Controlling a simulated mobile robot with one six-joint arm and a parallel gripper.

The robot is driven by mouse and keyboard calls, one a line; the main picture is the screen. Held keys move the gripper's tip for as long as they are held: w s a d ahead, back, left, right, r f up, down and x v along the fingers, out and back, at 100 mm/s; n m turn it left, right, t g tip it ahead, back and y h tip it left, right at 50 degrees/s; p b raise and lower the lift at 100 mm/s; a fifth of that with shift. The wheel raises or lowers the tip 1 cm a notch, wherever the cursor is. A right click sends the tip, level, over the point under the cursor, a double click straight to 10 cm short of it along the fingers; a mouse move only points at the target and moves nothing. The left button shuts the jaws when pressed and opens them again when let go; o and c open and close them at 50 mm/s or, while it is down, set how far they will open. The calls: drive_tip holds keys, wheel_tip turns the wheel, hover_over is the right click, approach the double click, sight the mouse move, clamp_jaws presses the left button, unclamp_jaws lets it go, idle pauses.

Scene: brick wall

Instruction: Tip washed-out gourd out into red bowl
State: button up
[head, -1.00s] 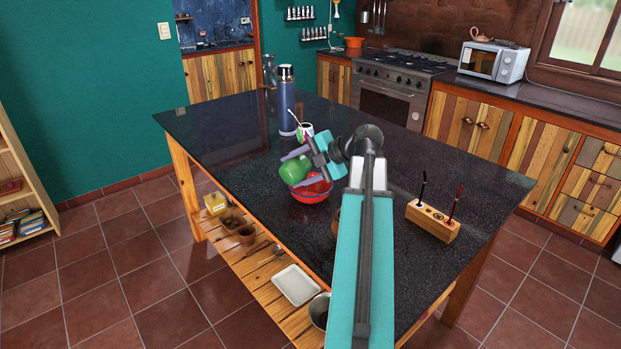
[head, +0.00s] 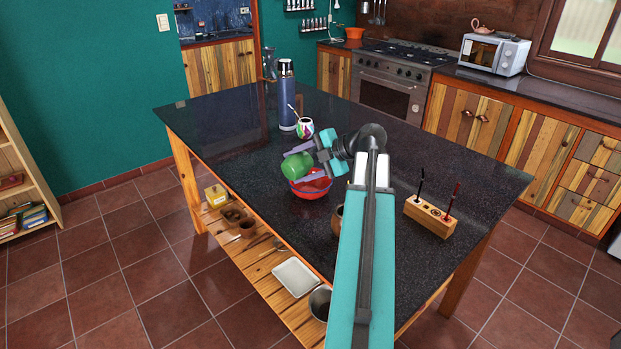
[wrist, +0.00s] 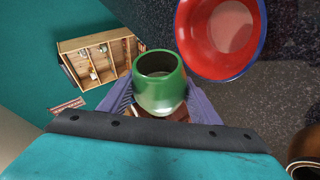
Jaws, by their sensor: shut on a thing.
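My gripper (head: 296,168) is shut on a green gourd (head: 297,165), one purple finger on each side of it. In the wrist view the gourd (wrist: 160,84) shows its round open mouth and a greyish inside; I see nothing in it. The red bowl (head: 313,189) with a blue rim stands on the dark table. In the head view the gourd overlaps the bowl's left rim. In the wrist view the bowl (wrist: 206,64) lies up and right of the gourd, with a paler disc at its bottom. The gap between gourd and bowl is hard to judge.
A dark blue flask (head: 287,95) and a multicoloured gourd with a straw (head: 305,128) stand behind the bowl. A brown pot (head: 337,221) is partly hidden by my arm. A wooden pen holder (head: 430,217) stands to the right. The table's left part is clear.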

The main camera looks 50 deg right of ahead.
sight(309, 160)
drive_tip(key=shift+d+f+y+p, duration=0.15)
drive_tip(key=shift+y+p, duration=0.15)
drive_tip(key=shift+p, duration=0.85)
drive_tip(key=p, duration=0.2)
drive_tip(key=r+m+y+p, duration=0.1)
drive_tip(key=p, duration=0.1)
drive_tip(key=shift+d+p, duration=0.25)
drive_tip(key=shift+p, duration=0.1)
drive_tip(key=shift+d+f+m+t+y+b, duration=0.2)
drive_tip(key=shift+f+m+t+y+b, duration=0.15)
drive_tip(key=shift+f+b, duration=0.8)
drive_tip(key=shift+d+m+y+b, duration=0.1)
drive_tip(key=shift+m+y+b, duration=0.15)
drive_tip(key=shift+b, duration=0.25)
drive_tip(key=shift+d+r+m+y+b, duration=0.3)
drive_tip(key=shift+m+y+b, duration=0.2)
drive_tip(key=shift+b, duration=0.3)
drive_tip(key=m+y+b, duration=0.1)
drive_tip(key=d+m+t+y+b, duration=0.1)
drive_tip(key=b, duration=0.1)
drive_tip(key=shift+d+r+t, duration=0.2)
drive_tip(key=shift+r+t, duration=0.05)
drive_tip(key=shift+r, duration=0.05)
drive_tip(key=shift+r+m, duration=0.15)
drive_tip(key=shift+m, duration=0.15)
drive_tip(key=shift+d+m+t+y+b, duration=0.65)
drive_tip(key=shift+m+t+y+b, duration=0.15)
drive_tip(key=shift+m+b, duration=0.35)
